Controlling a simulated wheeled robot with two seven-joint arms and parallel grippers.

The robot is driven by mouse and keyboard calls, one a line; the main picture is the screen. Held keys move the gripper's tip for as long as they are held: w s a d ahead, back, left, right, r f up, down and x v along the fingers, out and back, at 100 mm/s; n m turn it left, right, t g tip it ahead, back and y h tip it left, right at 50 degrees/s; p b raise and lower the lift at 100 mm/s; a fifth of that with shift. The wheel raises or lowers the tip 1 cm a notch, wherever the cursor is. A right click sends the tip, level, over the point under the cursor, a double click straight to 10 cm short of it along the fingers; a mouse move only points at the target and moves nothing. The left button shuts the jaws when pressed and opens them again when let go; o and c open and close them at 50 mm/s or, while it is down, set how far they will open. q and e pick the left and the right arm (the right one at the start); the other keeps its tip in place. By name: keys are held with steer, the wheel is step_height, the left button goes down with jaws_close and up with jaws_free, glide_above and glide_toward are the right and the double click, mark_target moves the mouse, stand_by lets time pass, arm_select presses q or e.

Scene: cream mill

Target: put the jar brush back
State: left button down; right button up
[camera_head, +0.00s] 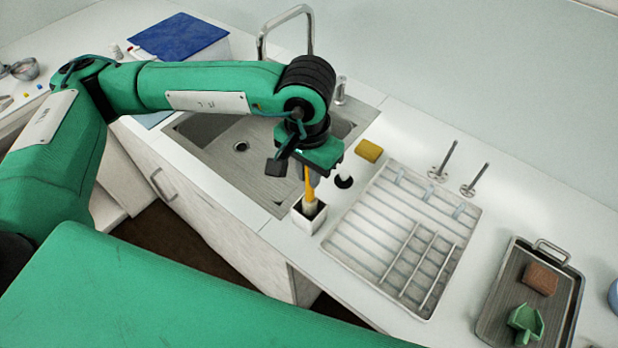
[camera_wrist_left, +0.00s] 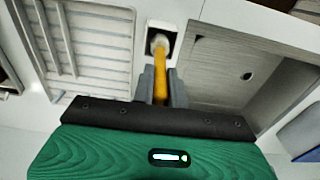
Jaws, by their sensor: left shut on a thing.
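The jar brush (camera_head: 309,193) has a yellow handle and a pale bristle head. My left gripper (camera_head: 307,172) is shut on the upper handle, and the brush hangs head down. Its head is at the mouth of a small white square holder (camera_head: 309,217) on the counter by the sink. In the left wrist view the yellow handle (camera_wrist_left: 162,75) runs from between the fingers (camera_wrist_left: 162,88) to the pale head at the holder's dark opening (camera_wrist_left: 161,37). How deep the head sits is hard to tell. My right gripper is not in view.
The sink (camera_head: 235,150) with its tall faucet is left of the holder. A white drying rack (camera_head: 395,240) lies to the right. A yellow sponge (camera_head: 369,150) and a dark-based white item (camera_head: 344,178) are close behind. A tray (camera_head: 492,318) stands far right.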

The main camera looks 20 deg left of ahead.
mark_target(310, 189)
arm_select(q)
step_height(310, 189, down, 3)
steer(key=shift+r+p, duration=0.2)
steer(key=shift+p, duration=0.15)
steer(key=shift+f, duration=0.45)
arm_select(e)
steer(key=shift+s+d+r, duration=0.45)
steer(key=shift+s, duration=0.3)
arm_select(q)
steer(key=shift+f+b, duration=0.2)
steer(key=shift+b, duration=0.1)
steer(key=c, duration=1.4)
jaws_free()
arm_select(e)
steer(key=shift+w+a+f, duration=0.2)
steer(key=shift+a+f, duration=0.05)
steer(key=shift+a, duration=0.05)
arm_select(q)
steer(key=shift+r, duration=0.1)
